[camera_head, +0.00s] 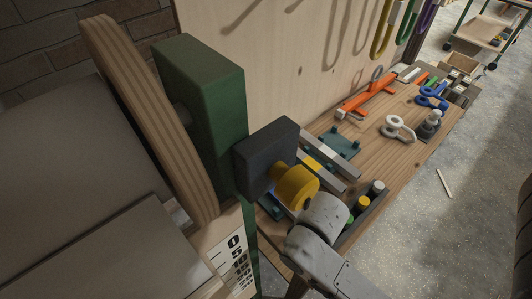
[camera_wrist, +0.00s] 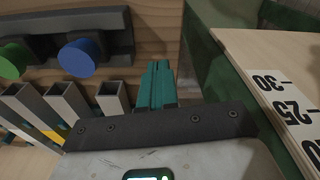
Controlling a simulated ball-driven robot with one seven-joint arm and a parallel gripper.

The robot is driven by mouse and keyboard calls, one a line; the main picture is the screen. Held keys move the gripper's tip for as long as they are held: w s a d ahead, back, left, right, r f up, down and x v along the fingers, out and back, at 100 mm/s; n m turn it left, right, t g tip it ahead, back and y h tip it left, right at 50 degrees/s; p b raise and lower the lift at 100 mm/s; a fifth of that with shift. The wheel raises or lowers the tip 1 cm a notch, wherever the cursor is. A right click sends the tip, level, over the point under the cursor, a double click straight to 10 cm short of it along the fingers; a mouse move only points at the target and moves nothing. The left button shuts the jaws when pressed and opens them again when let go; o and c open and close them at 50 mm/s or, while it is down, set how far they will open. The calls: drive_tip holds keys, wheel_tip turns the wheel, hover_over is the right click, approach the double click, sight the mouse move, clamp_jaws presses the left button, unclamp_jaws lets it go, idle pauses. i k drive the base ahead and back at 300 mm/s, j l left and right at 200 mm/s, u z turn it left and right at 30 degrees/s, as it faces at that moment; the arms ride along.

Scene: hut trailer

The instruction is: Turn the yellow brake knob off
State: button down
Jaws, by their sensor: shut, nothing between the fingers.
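The yellow brake knob (camera_head: 296,186) sticks out on a short stem from a dark block (camera_head: 266,154), which sits against a green upright box (camera_head: 205,95). My grey arm passes right in front of and below the knob in the head view and hides what is beneath it. In the wrist view my gripper (camera_wrist: 157,68) has its teal fingers pressed together with nothing between them, pointing over the wooden bench. The knob does not show in the wrist view, so I cannot tell whether my gripper touches it.
A dark rack (camera_wrist: 50,45) with blue (camera_wrist: 83,56) and green (camera_wrist: 15,60) round ends lies ahead of my fingers. Grey square tubes (camera_wrist: 112,97) lie close by. A numbered scale (camera_head: 236,256) stands below the green box. Orange, white and blue tools lie farther along the bench.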

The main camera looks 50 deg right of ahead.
sight(295, 188)
drive_tip(key=k, duration=0.55)
drive_tip(key=k+l, duration=0.2)
drive_tip(key=l, duration=0.2)
drive_tip(key=k+l+u, duration=0.15)
drive_tip(key=l, duration=0.25)
drive_tip(key=k+l, duration=0.2)
drive_tip(key=l, duration=0.2)
drive_tip(key=u, duration=0.05)
